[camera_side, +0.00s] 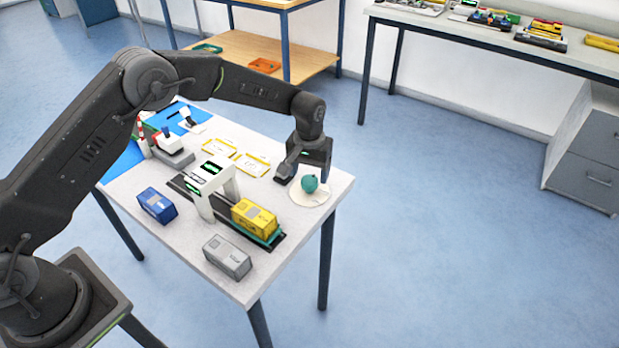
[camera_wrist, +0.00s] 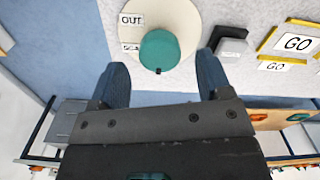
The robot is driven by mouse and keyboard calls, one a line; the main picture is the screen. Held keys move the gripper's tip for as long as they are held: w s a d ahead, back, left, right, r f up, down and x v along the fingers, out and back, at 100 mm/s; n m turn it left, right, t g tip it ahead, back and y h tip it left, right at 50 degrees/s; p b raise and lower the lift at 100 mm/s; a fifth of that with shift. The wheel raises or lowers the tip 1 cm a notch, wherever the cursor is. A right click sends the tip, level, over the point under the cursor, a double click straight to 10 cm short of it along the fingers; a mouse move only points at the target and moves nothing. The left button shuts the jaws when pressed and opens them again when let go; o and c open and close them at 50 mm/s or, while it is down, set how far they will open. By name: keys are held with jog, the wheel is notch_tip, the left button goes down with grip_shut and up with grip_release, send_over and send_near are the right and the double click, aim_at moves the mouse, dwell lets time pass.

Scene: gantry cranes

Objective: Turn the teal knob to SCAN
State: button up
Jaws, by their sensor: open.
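The teal knob (camera_side: 310,183) sits on a round cream plate (camera_side: 297,197) near the right corner of the table. In the wrist view the knob (camera_wrist: 160,47) has a small dark mark on its edge facing my gripper. The plate (camera_wrist: 182,12) carries a label reading OUT (camera_wrist: 131,19); a second label below it is partly cut off by the knob and unreadable. My gripper (camera_wrist: 163,63) is open, one finger toward each side of the knob, with gaps to it. In the side view my gripper (camera_side: 300,172) is beside the knob.
A gantry crane (camera_side: 212,185) straddles a dark track with a yellow container (camera_side: 254,217). Blue (camera_side: 157,205) and grey (camera_side: 227,256) containers stand on the table. Yellow-framed GO cards (camera_wrist: 292,42) and a dark block with a pale top (camera_wrist: 232,46) lie near the knob.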

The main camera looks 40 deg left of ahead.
jog(key=shift+f, duration=1.35)
jog(key=shift+c, duration=0.3)
jog(key=c, duration=0.9)
jog(key=shift+o, duration=0.2)
jog(key=shift+m, duration=0.3)
jog(key=m, duration=0.5)
jog(key=shift+r+m, duration=0.1)
jog(key=shift+m, duration=0.2)
jog(key=m, duration=0.5)
jog(key=shift+m, duration=0.4)
jog(key=shift+w, duration=0.1)
